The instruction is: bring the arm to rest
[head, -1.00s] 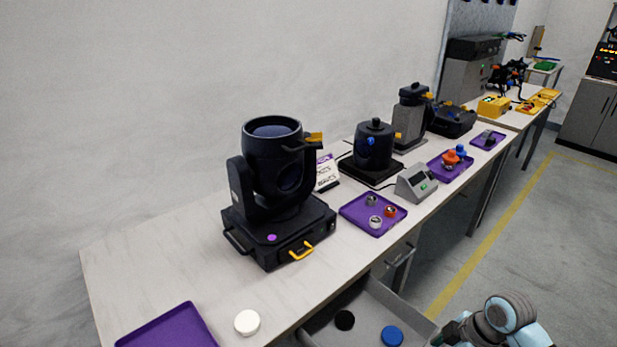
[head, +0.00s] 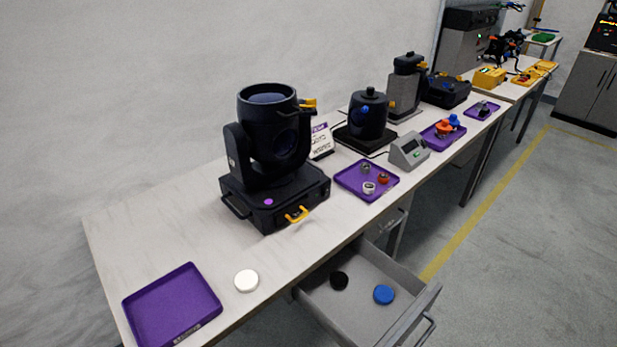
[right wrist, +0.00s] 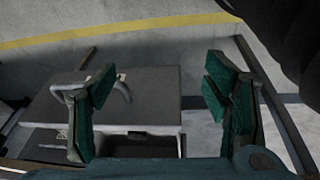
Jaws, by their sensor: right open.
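My right gripper (right wrist: 160,105) shows in the right wrist view with its two green-padded fingers spread wide and nothing between them. Beyond its fingers are a grey cabinet (right wrist: 150,88) with a handle and the floor. No gripper shows in the head view now, so my left gripper is out of sight.
An open drawer (head: 337,312) juts out from the bench front, holding a black disc (head: 339,281) and a blue disc (head: 383,294). On the bench (head: 130,230) are an empty purple tray (head: 172,305), a white disc (head: 246,281) and a moving-head lamp (head: 270,155).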

